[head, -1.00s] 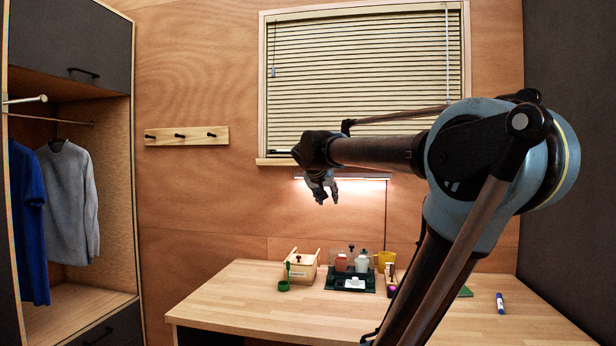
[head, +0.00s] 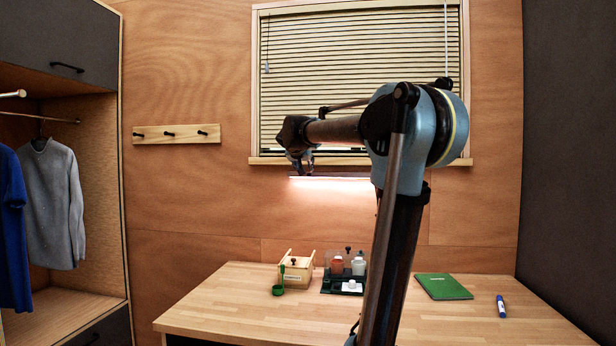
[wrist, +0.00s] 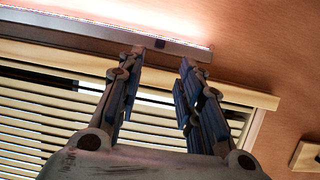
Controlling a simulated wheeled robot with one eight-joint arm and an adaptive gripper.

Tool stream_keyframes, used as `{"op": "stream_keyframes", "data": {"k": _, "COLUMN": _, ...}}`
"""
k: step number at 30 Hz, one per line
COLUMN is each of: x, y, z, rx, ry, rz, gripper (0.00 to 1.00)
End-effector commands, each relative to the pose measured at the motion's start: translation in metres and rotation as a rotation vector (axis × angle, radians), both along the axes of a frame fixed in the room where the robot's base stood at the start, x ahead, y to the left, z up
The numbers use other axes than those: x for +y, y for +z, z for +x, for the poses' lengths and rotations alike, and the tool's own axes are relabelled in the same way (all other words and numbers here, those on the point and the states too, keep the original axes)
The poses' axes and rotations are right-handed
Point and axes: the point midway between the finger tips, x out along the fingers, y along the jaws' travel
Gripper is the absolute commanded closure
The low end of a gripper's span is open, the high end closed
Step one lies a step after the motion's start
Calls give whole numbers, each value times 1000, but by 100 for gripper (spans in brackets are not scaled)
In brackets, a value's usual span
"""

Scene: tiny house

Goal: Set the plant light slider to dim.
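The plant light (head: 328,178) is a slim bar under the window with a bright glow below it. In the wrist view the light bar (wrist: 85,33) runs across the top, lit along its upper edge. A small dark block, apparently the slider (wrist: 160,43), sits near the bar's right end. My gripper (head: 300,171) is near the bar's left end in the head view. In the wrist view my gripper (wrist: 163,56) is open and empty, its two fingers apart with the dark block between the tips in the picture. Contact cannot be told.
Window blinds (head: 360,90) hang above the light. The wooden desk (head: 230,315) below holds a wooden box (head: 296,272), a dark tray (head: 330,285) with bottles, a green notebook (head: 442,287) and a blue marker (head: 501,306). A peg rail (head: 150,134) is on the wall at left.

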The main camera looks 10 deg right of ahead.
Motion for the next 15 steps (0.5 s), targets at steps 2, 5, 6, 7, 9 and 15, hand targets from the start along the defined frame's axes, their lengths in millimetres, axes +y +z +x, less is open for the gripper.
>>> {"op": "stream_keyframes", "data": {"k": 2, "x": -5, "y": -5, "z": 13, "rx": 1, "ry": -3, "rz": 1, "gripper": 67}}
{"op": "stream_keyframes", "data": {"k": 5, "x": -9, "y": -12, "z": 27, "rx": 1, "ry": -2, "rz": 0, "gripper": 67}}
{"op": "stream_keyframes", "data": {"k": 6, "x": -11, "y": -14, "z": 33, "rx": 0, "ry": -3, "rz": 1, "gripper": 67}}
{"op": "stream_keyframes", "data": {"k": 7, "x": -13, "y": -16, "z": 37, "rx": 0, "ry": -3, "rz": 1, "gripper": 67}}
{"op": "stream_keyframes", "data": {"k": 9, "x": -16, "y": -21, "z": 47, "rx": 1, "ry": -3, "rz": 1, "gripper": 67}}
{"op": "stream_keyframes", "data": {"k": 15, "x": -23, "y": -30, "z": 68, "rx": 0, "ry": -2, "rz": 0, "gripper": 67}}
